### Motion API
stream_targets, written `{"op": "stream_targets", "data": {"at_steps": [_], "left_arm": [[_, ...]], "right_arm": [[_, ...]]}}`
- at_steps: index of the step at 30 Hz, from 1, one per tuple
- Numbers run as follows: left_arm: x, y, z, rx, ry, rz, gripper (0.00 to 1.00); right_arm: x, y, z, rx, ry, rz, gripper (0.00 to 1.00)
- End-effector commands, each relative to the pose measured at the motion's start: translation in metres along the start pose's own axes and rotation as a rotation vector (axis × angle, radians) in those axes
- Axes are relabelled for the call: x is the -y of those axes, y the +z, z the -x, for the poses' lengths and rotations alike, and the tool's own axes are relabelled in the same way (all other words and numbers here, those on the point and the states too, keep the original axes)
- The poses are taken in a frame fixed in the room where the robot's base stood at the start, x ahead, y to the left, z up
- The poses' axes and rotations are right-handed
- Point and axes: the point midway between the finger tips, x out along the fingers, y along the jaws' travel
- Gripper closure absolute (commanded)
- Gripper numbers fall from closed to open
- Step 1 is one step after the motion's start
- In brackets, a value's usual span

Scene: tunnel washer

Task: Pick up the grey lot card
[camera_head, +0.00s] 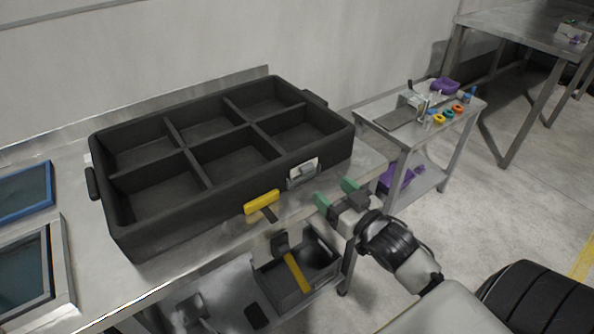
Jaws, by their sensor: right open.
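A small light-grey card-like piece (303,173) stands against the front wall of the black six-compartment crate (185,232), near its right end. I take it to be the grey lot card, though its details are too small to tell. My right gripper (335,192) has green fingertips and is open, with nothing between them. It is just right of and nearer than the card, beside the table's front edge, apart from the card in the picture. My left gripper is not in view.
A yellow-handled tool (262,202) lies at the table's front edge, left of the card. The crate's visible compartments look empty. Blue-framed (50,200) and grey-framed (68,268) panels lie at left. A small cart (388,140) with coloured items stands behind right. A dark bin (325,262) sits below.

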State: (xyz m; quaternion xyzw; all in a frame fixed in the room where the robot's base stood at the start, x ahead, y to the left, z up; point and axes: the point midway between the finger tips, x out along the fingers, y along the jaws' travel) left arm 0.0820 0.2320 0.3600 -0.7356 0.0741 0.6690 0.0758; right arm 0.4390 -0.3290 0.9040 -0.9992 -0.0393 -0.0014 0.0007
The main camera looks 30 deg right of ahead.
Motion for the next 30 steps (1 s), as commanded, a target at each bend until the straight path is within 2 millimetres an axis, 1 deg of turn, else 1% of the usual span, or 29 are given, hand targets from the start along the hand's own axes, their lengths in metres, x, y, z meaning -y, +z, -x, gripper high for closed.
{"op": "stream_targets", "data": {"at_steps": [1, 3, 11, 18, 22, 28, 29, 30], "left_arm": [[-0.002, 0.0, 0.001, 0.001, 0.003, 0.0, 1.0], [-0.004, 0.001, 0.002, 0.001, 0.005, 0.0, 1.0], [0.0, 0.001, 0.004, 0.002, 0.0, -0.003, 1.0], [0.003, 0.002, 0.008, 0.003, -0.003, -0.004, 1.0], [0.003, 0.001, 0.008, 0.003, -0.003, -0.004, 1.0], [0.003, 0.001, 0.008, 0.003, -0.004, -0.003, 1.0], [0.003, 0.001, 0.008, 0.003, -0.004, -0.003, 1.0], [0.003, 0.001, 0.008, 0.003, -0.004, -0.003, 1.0]], "right_arm": [[0.0, -0.002, -0.009, -0.003, -0.001, 0.001, 0.32], [0.0, -0.002, -0.019, -0.003, 0.0, 0.0, 0.32], [-0.001, -0.002, -0.041, 0.0, 0.0, 0.001, 0.32], [-0.003, -0.003, -0.076, 0.0, 0.001, 0.001, 0.32], [-0.002, -0.002, -0.084, 0.001, 0.0, 0.001, 0.32], [-0.002, -0.001, -0.085, 0.002, 0.0, 0.001, 0.32], [-0.002, -0.001, -0.085, 0.002, 0.0, 0.001, 0.33], [-0.002, -0.001, -0.084, 0.002, 0.0, 0.001, 0.4]]}}
